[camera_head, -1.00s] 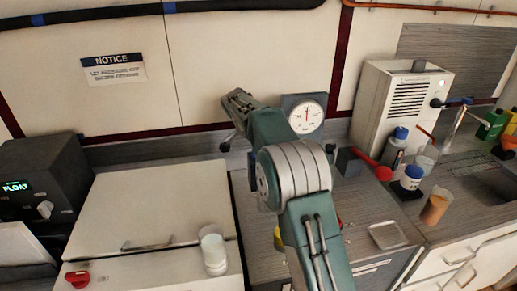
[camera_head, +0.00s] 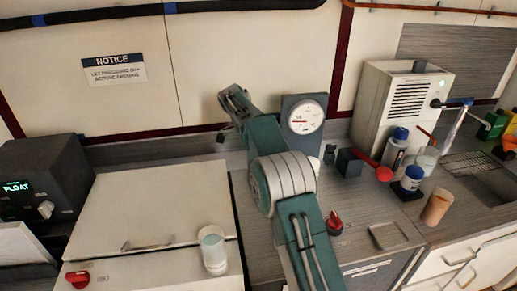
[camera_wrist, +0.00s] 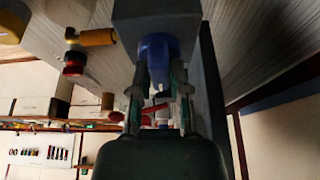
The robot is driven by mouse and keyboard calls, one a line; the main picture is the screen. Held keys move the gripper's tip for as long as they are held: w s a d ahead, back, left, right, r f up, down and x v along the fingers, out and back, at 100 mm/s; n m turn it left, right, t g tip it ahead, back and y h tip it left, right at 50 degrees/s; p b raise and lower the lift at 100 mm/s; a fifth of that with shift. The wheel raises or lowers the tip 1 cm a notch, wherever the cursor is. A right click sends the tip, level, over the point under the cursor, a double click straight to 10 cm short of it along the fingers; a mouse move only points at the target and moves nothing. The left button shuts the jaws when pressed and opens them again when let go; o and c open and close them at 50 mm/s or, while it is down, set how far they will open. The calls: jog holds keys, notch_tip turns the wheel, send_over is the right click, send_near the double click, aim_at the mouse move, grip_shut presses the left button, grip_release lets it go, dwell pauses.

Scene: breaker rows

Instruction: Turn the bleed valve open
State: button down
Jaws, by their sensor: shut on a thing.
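In the wrist view, a blue handle (camera_wrist: 157,50) sticks out from a grey box (camera_wrist: 153,15). I take this handle for the bleed valve, though no label shows. My gripper (camera_wrist: 160,72) has one finger on each side of the handle and is shut on it. In the head view, my arm covers the handle and the fingertips cannot be made out. The gauge (camera_head: 303,117), with a round white dial on a grey housing, stands just right of my arm by the wall. Its needle leans to the right.
Right of the gauge, a red lever (camera_head: 377,170) reaches out from a dark box, near bottles and a white unit (camera_head: 402,110). A red knob (camera_head: 334,221) sits close beside my arm. A white cup (camera_head: 213,249) stands on the left cabinet.

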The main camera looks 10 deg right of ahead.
jog(key=shift+a+f, duration=0.1)
jog(key=shift+a, duration=0.05)
jog(key=c, duration=0.6)
grip_release()
jog(key=shift+w, duration=0.1)
jog(key=shift+a, duration=0.1)
jog(key=v, duration=0.7)
jog(key=shift+a, duration=0.2)
jog(key=shift+r, duration=0.25)
